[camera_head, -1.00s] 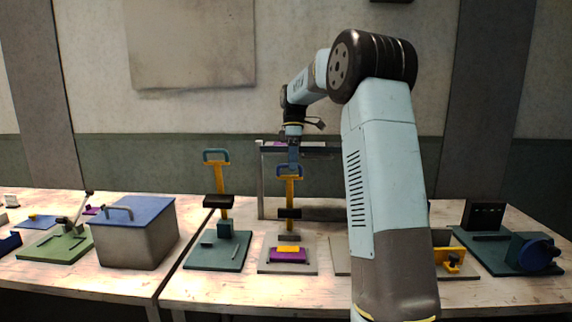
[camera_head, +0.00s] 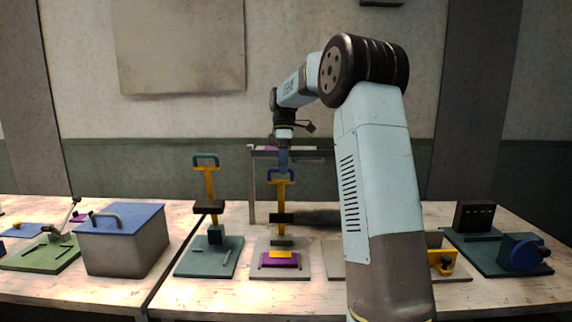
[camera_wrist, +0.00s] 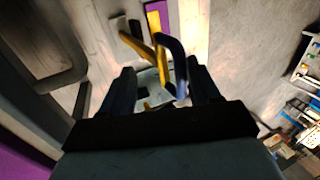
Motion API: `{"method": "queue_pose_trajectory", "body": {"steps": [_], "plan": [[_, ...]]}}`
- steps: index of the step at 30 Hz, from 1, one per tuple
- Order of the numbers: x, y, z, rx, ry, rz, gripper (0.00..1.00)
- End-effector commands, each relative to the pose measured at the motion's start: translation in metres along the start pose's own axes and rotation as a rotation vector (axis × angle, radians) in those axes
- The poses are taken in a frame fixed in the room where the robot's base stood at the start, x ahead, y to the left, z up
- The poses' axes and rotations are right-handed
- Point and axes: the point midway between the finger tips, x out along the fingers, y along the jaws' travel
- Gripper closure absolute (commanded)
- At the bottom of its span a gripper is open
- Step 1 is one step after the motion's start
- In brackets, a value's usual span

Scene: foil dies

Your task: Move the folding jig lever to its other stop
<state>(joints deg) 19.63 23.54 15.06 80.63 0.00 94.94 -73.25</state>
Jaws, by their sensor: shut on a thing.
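The lever (camera_head: 281,196) is a yellow upright bar with a blue loop handle (camera_head: 290,178) on top and a dark cross block partway up. It rises from a pale base plate (camera_head: 304,272) bearing a purple piece (camera_head: 268,263) and a yellow block (camera_head: 280,254). My gripper (camera_head: 282,168) points down at the lever top and is shut on the blue handle. In the wrist view, the blue handle (camera_wrist: 172,48) shows between the fingers (camera_wrist: 162,82), with the yellow bar (camera_wrist: 137,45) beside it. The exact finger contact is partly hidden.
A similar station with a yellow lever and teal handle (camera_head: 206,160) stands close on the left. A grey box with a blue lid (camera_head: 122,217) stands farther left. My arm hides part of the table right of the lever. A blue wheel device (camera_head: 523,254) stands far right.

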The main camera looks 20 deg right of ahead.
Motion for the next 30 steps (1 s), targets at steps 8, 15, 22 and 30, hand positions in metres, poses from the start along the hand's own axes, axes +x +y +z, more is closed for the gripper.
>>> {"method": "queue_pose_trajectory", "body": {"steps": [8,15,22,30], "plan": [[-0.024,0.002,-0.001,-0.002,0.004,0.009,0.60],[-0.069,0.000,-0.001,-0.002,0.003,0.006,0.60],[-0.107,-0.001,0.000,-0.002,0.002,0.005,0.60],[-0.132,-0.003,0.001,0.000,0.001,0.004,0.60]]}}
